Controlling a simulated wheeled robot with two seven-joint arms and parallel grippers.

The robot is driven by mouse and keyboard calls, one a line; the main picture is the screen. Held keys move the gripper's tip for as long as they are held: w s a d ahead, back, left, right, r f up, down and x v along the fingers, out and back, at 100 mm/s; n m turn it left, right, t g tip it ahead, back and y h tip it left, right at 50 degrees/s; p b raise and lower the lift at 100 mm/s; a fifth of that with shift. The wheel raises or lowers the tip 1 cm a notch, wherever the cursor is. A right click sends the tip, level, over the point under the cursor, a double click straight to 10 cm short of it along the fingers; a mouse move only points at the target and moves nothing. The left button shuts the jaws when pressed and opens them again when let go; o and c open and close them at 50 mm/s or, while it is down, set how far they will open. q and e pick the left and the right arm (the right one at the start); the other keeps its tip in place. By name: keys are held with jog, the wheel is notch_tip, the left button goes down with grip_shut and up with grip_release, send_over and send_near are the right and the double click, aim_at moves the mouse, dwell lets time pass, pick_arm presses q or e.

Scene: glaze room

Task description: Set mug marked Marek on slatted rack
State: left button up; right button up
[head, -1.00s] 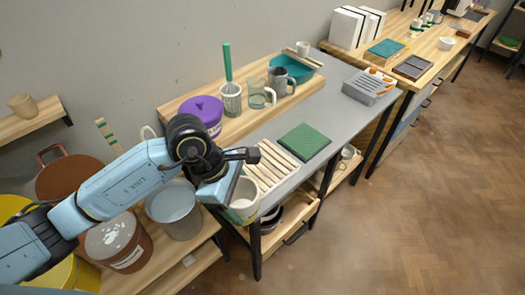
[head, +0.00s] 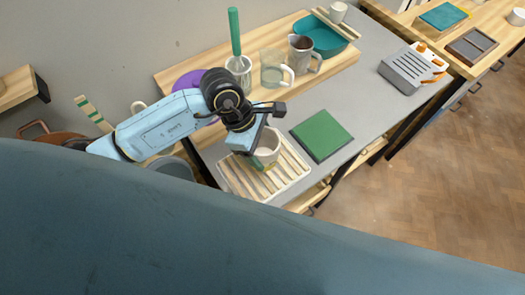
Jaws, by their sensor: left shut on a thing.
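Whether the mug's base touches the slats I cannot tell. The gripper hides part of the mug, and no name on it is readable. The wooden rack lies on the grey worktop and no other thing shows on it. My right gripper is not in view.
A green mat (head: 322,135) lies right of the rack. Grey worktop (head: 350,90) is bare beyond the mat. A large blue-grey shape hides the lower view.

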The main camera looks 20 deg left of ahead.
pick_arm(q)
jog(key=shift+f, duration=1.85)
jog(key=shift+f, duration=0.1)
jog(key=shift+f, duration=0.1)
jog(key=o, duration=1.2)
jog(key=shift+c, duration=0.2)
jog(key=v, duration=1.2)
